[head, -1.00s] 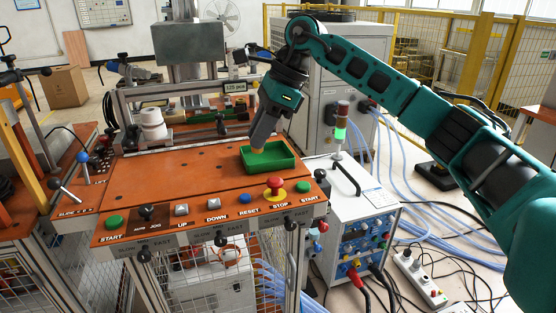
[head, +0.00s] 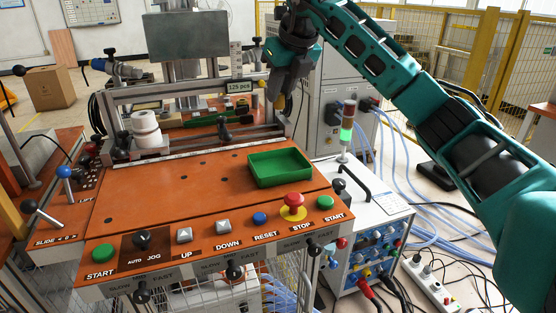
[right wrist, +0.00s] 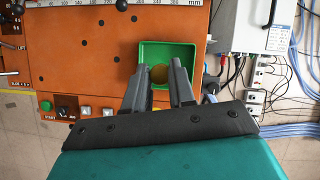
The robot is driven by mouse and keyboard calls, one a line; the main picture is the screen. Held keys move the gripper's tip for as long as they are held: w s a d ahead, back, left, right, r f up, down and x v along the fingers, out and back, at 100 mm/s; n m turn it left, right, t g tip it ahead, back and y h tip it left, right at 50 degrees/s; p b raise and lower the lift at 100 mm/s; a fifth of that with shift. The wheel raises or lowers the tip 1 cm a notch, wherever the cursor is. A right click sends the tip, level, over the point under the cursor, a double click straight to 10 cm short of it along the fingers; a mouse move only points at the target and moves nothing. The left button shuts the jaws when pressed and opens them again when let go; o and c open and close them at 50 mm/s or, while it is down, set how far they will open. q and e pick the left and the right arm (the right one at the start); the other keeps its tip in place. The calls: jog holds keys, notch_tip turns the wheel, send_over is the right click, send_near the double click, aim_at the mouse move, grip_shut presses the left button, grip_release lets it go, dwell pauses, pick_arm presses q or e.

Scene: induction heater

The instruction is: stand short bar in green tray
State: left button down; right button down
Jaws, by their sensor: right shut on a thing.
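The green tray (head: 280,168) lies on the orange table top near its right end and looks empty inside. My right gripper (head: 279,96) is above and behind the tray in the head view, pointing down. It is shut on the short bar (head: 281,102), whose brass-coloured end shows at the fingertips. In the right wrist view the round end of the bar (right wrist: 159,74) shows between the fingers, in line with the green tray (right wrist: 186,53) below. The rest of the bar is hidden by the fingers. My left gripper is not in view.
The orange table top (head: 160,190) is clear left of the tray. Buttons and a red stop knob (head: 293,203) line its front edge. A machine frame with white cylinders (head: 146,128) stands behind. A signal lamp (head: 347,125) rises at the right.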

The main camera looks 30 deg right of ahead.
notch_tip(320, 180, down, 10)
jog(key=shift+f+b, duration=0.2)
jog(key=shift+b, duration=0.5)
jog(key=shift+f, duration=0.85)
notch_tip(320, 180, down, 3)
jog(key=shift+r+b, duration=0.15)
jog(key=shift+b, duration=0.2)
jog(key=shift+f, duration=0.3)
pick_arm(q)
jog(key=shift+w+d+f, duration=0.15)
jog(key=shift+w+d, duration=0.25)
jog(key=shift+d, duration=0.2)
